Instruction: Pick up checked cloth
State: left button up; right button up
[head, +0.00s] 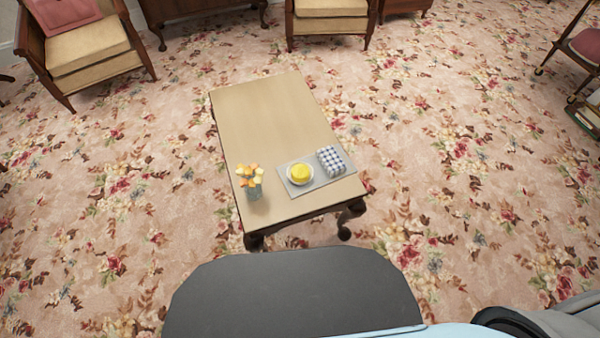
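The checked cloth (331,161) is a small folded bundle in dark blue and white. It lies on the right part of a grey tray (301,188) at the near right end of a wooden coffee table (262,110). A yellow round item (300,173) sits in a white dish on the same tray, left of the cloth. Neither of my grippers shows in the head view, so I cannot see their state.
A vase of orange flowers (252,184) stands on the table left of the tray. The far part of the tabletop is bare. Armchairs (85,50) stand at the back, and a chair (583,48) stands at the right. Floral carpet around the table is open.

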aim_at(331, 160)
jog(key=z, duration=1.4)
jog(key=i, duration=0.75)
jog(key=u, duration=1.9)
